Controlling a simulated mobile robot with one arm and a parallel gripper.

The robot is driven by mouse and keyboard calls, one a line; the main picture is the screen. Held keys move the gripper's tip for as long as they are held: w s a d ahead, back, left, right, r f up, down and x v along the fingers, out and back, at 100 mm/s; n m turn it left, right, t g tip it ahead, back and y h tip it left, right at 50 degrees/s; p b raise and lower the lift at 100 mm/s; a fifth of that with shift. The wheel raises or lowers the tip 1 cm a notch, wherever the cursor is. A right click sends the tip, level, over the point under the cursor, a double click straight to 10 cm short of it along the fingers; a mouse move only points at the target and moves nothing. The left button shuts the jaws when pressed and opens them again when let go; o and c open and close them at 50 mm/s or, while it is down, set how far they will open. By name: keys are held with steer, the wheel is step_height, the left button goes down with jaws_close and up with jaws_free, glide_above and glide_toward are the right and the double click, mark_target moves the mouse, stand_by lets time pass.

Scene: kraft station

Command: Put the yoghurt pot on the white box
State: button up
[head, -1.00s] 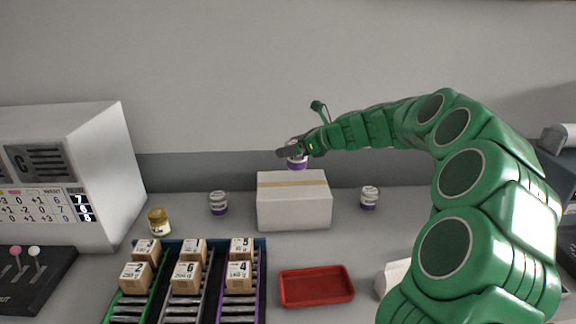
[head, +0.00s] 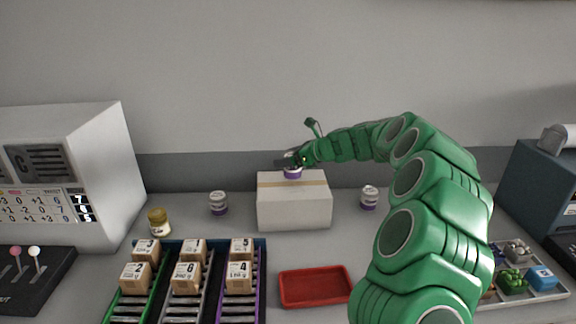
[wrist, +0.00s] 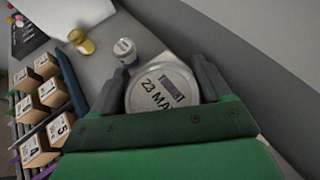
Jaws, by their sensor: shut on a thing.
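The white box (head: 293,209) with a tan tape strip stands on the counter in the middle of the head view. A yoghurt pot (head: 292,173) with a purple band is between the fingers of my gripper (head: 291,162), at the top of the box. I cannot tell whether its base touches the box. In the wrist view my gripper (wrist: 161,88) is shut on the pot, and its lid (wrist: 160,92) reads "23 MA", the rest cut off. Two similar pots stand on the counter, one left (head: 219,203) and one right (head: 369,197) of the box.
A yellow-lidded jar (head: 158,221) stands at the left. In front are a rack of small numbered cartons (head: 187,274) and an empty red tray (head: 315,287). A grey tray of small items (head: 522,283) is at the right. A grey wall is close behind the box.

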steer(key=shift+f, duration=1.3)
steer(key=shift+f, duration=0.15)
steer(key=o, duration=1.1)
